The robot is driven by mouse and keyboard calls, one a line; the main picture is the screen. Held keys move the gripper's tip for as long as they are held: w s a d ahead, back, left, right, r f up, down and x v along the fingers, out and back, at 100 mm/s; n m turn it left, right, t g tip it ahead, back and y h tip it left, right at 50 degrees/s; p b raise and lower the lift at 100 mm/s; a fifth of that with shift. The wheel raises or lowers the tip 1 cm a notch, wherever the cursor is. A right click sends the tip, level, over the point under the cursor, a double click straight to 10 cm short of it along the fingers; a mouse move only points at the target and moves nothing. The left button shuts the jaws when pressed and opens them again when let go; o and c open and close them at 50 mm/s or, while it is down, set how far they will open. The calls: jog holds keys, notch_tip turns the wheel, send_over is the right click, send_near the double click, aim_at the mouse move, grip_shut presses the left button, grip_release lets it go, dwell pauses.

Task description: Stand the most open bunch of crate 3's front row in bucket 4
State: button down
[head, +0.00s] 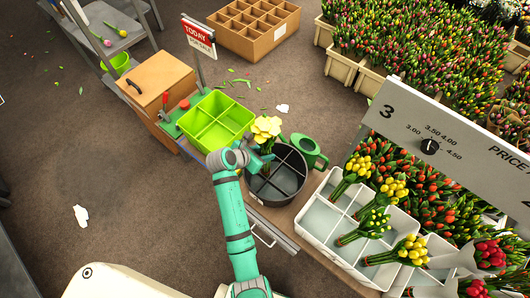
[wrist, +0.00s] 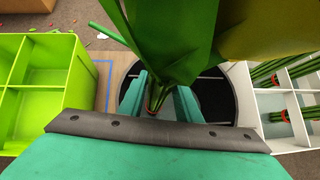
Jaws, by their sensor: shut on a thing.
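My gripper (head: 262,150) is shut on a bunch of wide-open pale yellow tulips (head: 266,128). The bunch is over the round black divided bucket (head: 301,187), blooms up. In the wrist view the green bunch (wrist: 175,50) rises between the teal jaws (wrist: 158,100), with a red-orange band around its stems; the bucket's dark round inside (wrist: 212,88) shows behind. I cannot tell how far the stem ends reach into the bucket. The white divided crate (head: 312,243) at the right, by the board marked 3, holds several yellow bunches (head: 377,222) lying tilted. No number shows on the bucket.
A lime-green divided bin (head: 217,120) stands left of the bucket, and a green watering can (head: 304,150) touches or nearly touches its right side. A TODAY sign (head: 199,36) stands behind the bin. The price board (head: 445,140) rises at the right. Open floor lies at the left.

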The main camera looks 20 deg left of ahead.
jog(key=shift+f, duration=0.55)
jog(key=c, duration=0.6)
grip_release()
jog(key=shift+o, duration=0.2)
jog(key=v, duration=1)
jog(key=shift+s+a+r, duration=0.2)
jog(key=shift+s+r, duration=0.05)
jog(key=shift+s, duration=0.05)
dwell(0.5)
